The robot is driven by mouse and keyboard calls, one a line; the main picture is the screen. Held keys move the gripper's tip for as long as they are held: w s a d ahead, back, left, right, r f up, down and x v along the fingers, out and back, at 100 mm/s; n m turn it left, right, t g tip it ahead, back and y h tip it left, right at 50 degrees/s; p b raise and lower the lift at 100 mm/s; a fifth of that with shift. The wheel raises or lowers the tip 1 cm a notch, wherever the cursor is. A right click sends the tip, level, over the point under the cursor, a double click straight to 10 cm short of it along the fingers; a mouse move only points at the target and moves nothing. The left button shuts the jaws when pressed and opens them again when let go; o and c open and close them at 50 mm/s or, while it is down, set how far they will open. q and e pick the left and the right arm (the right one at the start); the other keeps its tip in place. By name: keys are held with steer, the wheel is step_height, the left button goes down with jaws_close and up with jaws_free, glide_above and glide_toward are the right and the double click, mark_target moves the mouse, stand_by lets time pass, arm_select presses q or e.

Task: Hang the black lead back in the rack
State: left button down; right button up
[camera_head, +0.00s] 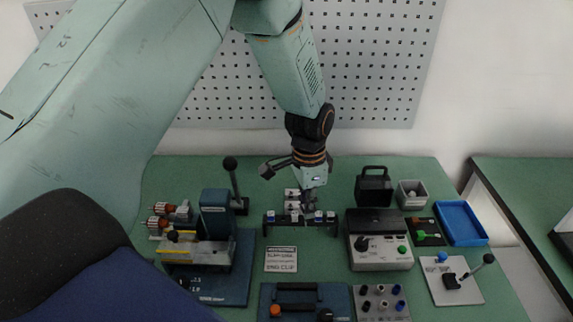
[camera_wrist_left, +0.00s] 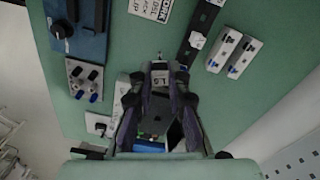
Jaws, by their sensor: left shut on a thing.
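The rack is a low black bar on legs (camera_head: 275,221) with small white and blue pieces along its top, in the middle of the green bench. In the left wrist view the rack is a dark strip (camera_wrist_left: 209,17) with a white tag. My left gripper (camera_head: 308,199) points down at the rack's back edge. The left wrist view shows its fingers (camera_wrist_left: 160,82) closed around a small dark piece with a white label (camera_wrist_left: 160,68), which I take to be the black lead. The fingers hide much of it. I cannot tell whether it touches the rack. My right gripper is not in view.
A blue press (camera_head: 215,225) with a lever stands left of the rack. A grey meter box (camera_head: 380,250) stands close on the right. A white label card (camera_head: 281,259) lies in front. White blocks (camera_wrist_left: 242,58) lie behind the rack. A blue tray (camera_head: 461,223) is at the right.

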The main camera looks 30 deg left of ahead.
arm_select(q)
steer(key=w+a+r+m+p, duration=0.1)
steer(key=a+r+m+p, duration=0.1)
steer(key=a+m+p, duration=0.35)
steer(key=shift+n, duration=0.95)
steer(key=f+b, duration=0.1)
steer(key=f, duration=0.1)
steer(key=a+f+b, duration=0.1)
steer(key=f+b, duration=0.1)
steer(key=f, duration=0.1)
steer(key=shift+w, duration=0.15)
steer(key=shift+w+a+f, duration=0.1)
steer(key=shift+a+f, duration=0.15)
steer(key=shift+a, duration=0.7)
steer(key=shift+a+f, duration=0.15)
steer(key=shift+d, duration=0.5)
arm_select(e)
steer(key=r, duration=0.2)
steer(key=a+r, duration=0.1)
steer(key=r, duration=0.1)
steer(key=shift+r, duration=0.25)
